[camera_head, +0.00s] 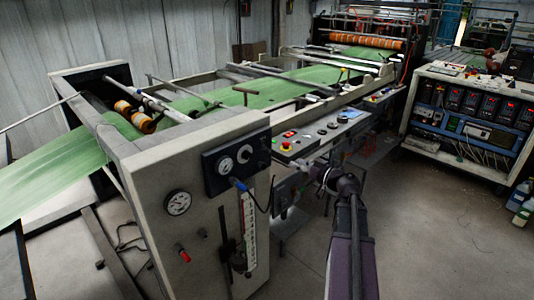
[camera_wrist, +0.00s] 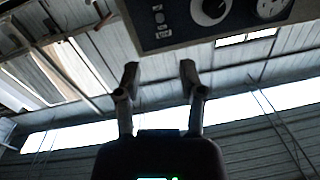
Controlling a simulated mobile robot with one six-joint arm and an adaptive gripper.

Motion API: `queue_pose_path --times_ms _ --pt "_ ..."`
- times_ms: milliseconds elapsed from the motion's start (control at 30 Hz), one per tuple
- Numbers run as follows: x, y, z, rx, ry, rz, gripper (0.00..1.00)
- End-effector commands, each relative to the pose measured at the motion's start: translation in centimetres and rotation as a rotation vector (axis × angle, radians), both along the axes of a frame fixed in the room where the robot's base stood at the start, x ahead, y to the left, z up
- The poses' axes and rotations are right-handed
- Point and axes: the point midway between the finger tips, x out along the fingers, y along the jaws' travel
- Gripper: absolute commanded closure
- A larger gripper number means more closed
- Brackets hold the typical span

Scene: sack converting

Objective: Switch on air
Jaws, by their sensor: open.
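A dark panel (camera_head: 237,158) with round white-faced dials is mounted on the near end of the grey machine frame. In the wrist view the panel (camera_wrist: 170,32) crosses the top edge, with a black knob on a white dial (camera_wrist: 209,10), a gauge (camera_wrist: 271,8) and small labelled controls at its left. My gripper (camera_head: 319,173) is right of the panel in the head view, apart from it. In the wrist view its two fingers (camera_wrist: 160,72) are spread and empty, below the panel. Which control is the air switch cannot be read.
A control console (camera_head: 298,143) with a red button runs along the machine behind my gripper. A pressure gauge (camera_head: 178,202) and a red knob (camera_head: 183,253) sit lower on the frame. An electronics rack (camera_head: 466,120) stands at right. Floor between is largely clear.

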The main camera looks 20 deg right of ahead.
Motion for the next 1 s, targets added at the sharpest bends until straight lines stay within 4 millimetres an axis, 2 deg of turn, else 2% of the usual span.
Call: queue_pose_path --times_ms 467,667,1000 --pt "0.7 0.3 0.0 0.001 0.003 0.0 0.49" --pt "2.4 1.0 0.0 0.001 0.003 0.003 0.49" --pt "6.9 3.0 0.0 0.001 0.003 0.003 0.49"
